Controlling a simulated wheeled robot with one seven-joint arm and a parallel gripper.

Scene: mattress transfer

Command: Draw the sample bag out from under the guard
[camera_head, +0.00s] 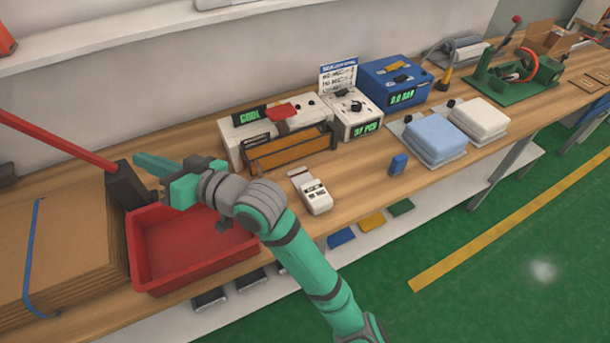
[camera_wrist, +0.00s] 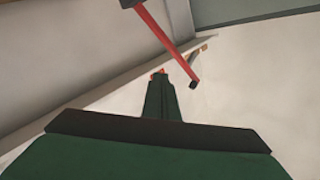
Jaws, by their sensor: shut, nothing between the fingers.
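My gripper (camera_head: 152,167) is shut and empty, raised above the bench at the left and pointing left towards the wall. Its closed fingers also show in the wrist view (camera_wrist: 159,74). An amber guard (camera_head: 290,150) runs along the front of a cream sealing machine (camera_head: 236,134) with a green "COOL" display. The guard stands well to the right of my gripper. I cannot make out a sample bag clearly; whatever lies under the guard is hidden or too small to tell.
A red tray (camera_head: 138,262) sits below my forearm, beside stacked cardboard (camera_head: 75,225). A long red lever (camera_head: 55,137) rises at the left; it also shows in the wrist view (camera_wrist: 158,27). A white handheld device (camera_head: 312,192) lies before the machine. A shelf (camera_head: 130,33) overhangs the bench.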

